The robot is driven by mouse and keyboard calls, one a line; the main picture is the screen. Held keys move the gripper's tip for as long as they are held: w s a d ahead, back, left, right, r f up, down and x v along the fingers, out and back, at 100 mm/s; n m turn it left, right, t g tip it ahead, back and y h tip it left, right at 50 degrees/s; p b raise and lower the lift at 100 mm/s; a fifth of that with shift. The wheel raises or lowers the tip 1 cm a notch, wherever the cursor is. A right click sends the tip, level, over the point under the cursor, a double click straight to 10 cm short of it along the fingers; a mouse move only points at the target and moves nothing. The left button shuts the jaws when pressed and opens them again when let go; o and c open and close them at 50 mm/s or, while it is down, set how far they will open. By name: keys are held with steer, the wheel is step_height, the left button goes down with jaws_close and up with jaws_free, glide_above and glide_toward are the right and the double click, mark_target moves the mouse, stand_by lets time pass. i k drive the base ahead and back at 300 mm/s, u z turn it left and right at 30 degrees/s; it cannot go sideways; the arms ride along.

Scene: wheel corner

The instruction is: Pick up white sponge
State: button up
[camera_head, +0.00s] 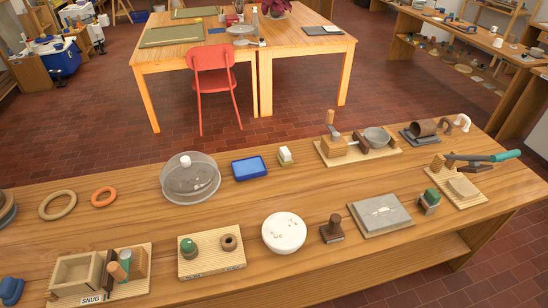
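A small block with a white upper part (285,153) and a darker yellowish-green base stands near the far edge of the wooden table. It is the thing that looks most like the white sponge, but it is too small to be sure. It stands just right of a blue rectangular dish (249,168), apart from it. A round white bowl-like piece (284,232) with a speckled top lies nearer, toward the front edge. My gripper is not in view.
The wooden table (330,185) has bare room around the small white block. A clear dome (190,177) stands left of the blue dish. A board with wooden parts and a grey bowl (377,137) lies to the right. A stamp-like brown block (332,229) stands in front.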

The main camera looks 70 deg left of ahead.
mark_target(283, 156)
steer(key=z, duration=0.5)
steer(key=k, duration=0.1)
steer(key=u, duration=2.85)
steer(key=i, duration=1)
steer(key=u, duration=0.1)
steer(key=k, duration=0.5)
